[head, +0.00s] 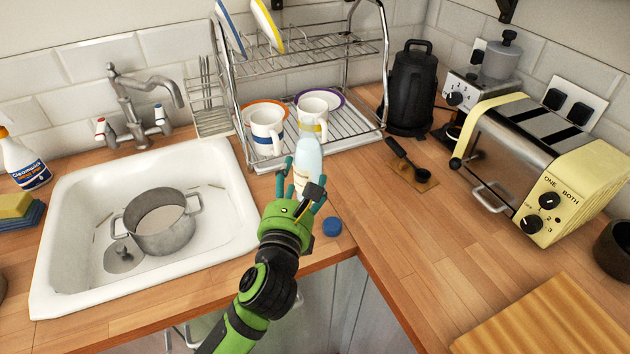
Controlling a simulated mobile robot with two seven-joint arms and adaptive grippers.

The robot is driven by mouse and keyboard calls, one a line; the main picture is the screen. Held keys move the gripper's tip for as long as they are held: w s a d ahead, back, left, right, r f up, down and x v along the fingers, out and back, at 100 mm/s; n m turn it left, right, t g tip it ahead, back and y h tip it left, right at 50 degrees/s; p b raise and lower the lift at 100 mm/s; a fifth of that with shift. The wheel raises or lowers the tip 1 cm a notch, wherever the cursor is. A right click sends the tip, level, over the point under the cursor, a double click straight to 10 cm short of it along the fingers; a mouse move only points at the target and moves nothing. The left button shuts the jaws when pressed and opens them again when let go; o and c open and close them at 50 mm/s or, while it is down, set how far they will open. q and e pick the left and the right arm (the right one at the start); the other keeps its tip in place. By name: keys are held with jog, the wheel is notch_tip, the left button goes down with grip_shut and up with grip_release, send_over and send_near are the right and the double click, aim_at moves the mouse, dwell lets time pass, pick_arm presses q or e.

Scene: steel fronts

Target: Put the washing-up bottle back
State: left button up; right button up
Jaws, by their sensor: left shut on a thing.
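What looks like the washing-up bottle (309,157) is a pale blue-white bottle with a narrow, clear-looking neck. My right gripper is not in view.
The white sink (75,247) holds a metal pot (165,238). A cleaner bottle (22,163) and sponges (20,208) are left of it. The dish rack (357,130) holds mugs and plates.

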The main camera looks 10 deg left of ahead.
pick_arm(q)
jog(key=shift+w+a+f+b, duration=0.15)
jog(key=shift+w+a+f, duration=0.3)
jog(key=shift+a+f, duration=0.55)
jog(key=shift+w+a+f+b, duration=0.1)
jog(key=shift+w+a+f, duration=0.4)
jog(key=shift+f, duration=0.85)
jog(key=shift+w+a+f+b, duration=0.15)
jog(key=shift+w+a+f, duration=0.45)
jog(key=shift+f, duration=0.6)
jog(key=shift+s+a+f, duration=0.1)
jog(key=shift+s+f, duration=0.05)
jog(key=o, duration=1.4)
